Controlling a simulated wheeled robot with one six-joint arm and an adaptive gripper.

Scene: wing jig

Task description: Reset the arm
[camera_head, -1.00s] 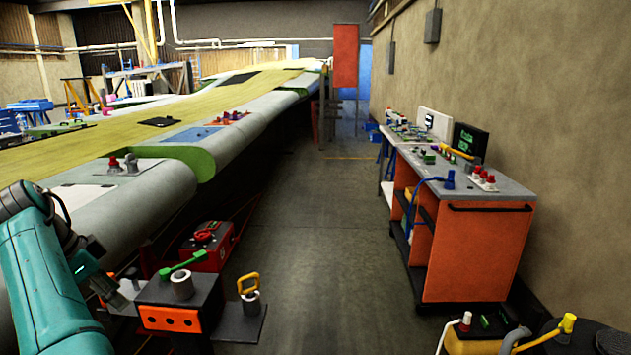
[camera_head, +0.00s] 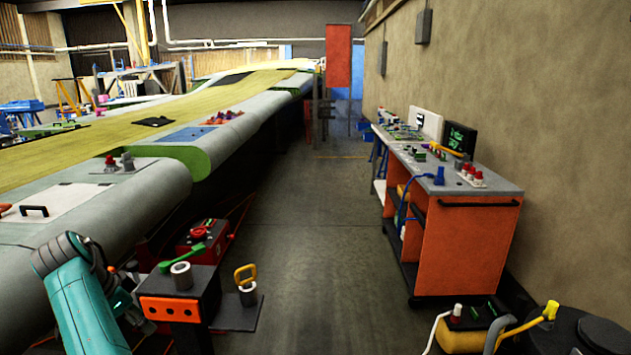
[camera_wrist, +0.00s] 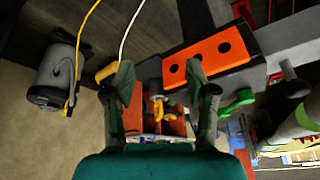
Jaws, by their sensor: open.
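My arm, a teal link with dark joints, stands at the lower left of the head view. My gripper (camera_wrist: 160,80) shows in the wrist view with its two fingers spread wide apart, and nothing is between them. In the head view the gripper end is dark and partly hidden beside the black block with an orange face (camera_head: 172,309). That orange face (camera_wrist: 210,57) also shows beyond the fingers in the wrist view.
A long wing (camera_head: 215,145) runs along the left. An orange workbench (camera_head: 466,250) stands by the right wall. The floor aisle (camera_head: 310,225) between is clear.

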